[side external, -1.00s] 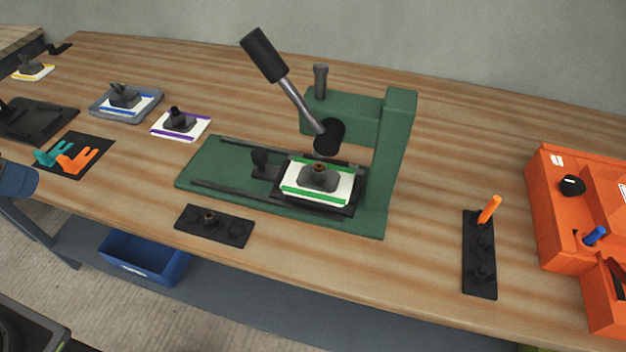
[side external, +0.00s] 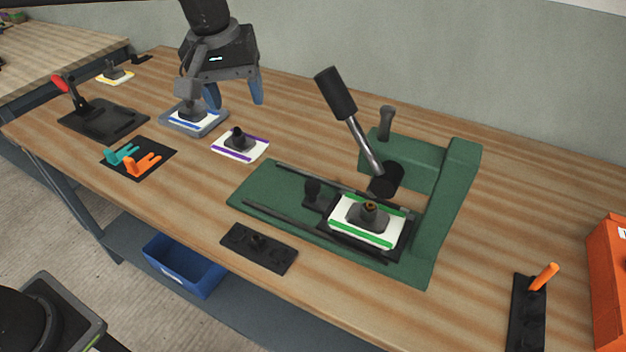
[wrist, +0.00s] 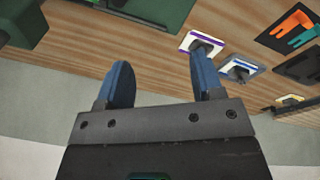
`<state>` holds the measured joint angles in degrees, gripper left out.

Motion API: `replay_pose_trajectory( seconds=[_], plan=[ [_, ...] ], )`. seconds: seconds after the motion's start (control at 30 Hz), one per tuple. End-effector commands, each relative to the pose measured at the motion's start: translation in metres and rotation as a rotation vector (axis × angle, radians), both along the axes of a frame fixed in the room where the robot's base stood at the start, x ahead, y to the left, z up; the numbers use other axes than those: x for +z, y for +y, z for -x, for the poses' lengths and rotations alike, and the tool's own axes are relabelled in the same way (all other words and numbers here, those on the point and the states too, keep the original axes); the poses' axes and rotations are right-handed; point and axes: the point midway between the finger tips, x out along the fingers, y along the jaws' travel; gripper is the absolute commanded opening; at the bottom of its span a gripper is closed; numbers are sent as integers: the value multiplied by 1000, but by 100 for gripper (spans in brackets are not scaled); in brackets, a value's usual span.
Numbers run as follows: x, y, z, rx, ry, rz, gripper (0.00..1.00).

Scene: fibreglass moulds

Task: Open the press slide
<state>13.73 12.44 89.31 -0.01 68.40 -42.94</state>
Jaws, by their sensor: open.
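The green press (side external: 455,190) stands on the bench, with its long lever (side external: 350,115) raised and tilted to the left. Its black slide (side external: 362,244) sits under the press head and carries a white, green-striped plate (side external: 345,230) with a grey mould on it. My gripper (side external: 234,98) is open and empty, above the back left of the bench and well left of the press. In the wrist view the two blue fingers (wrist: 160,82) are apart, and only part of the press (wrist: 150,10) shows at the top.
A purple-striped plate (side external: 258,154) lies between my gripper and the press. A grey-blue tray (side external: 212,126) is below my gripper. A black plate (side external: 280,254) lies in front of the press. Teal and orange pieces (side external: 141,165) lie on a black mat. An orange case (side external: 606,290) is at right.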

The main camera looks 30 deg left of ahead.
Motion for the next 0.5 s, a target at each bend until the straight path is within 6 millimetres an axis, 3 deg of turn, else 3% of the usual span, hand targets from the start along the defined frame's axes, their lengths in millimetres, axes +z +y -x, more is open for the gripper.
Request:
replay_pose_trajectory(
  seconds=[0.03,0.2,0.33,0.5],
  plan=[
    [-13,-14,-16,29,31,0,61],
    [-52,-55,-55,153,109,-3,61],
    [-78,-78,-71,225,148,-10,61],
    [-94,-90,-79,270,169,-16,61]
  ],
)
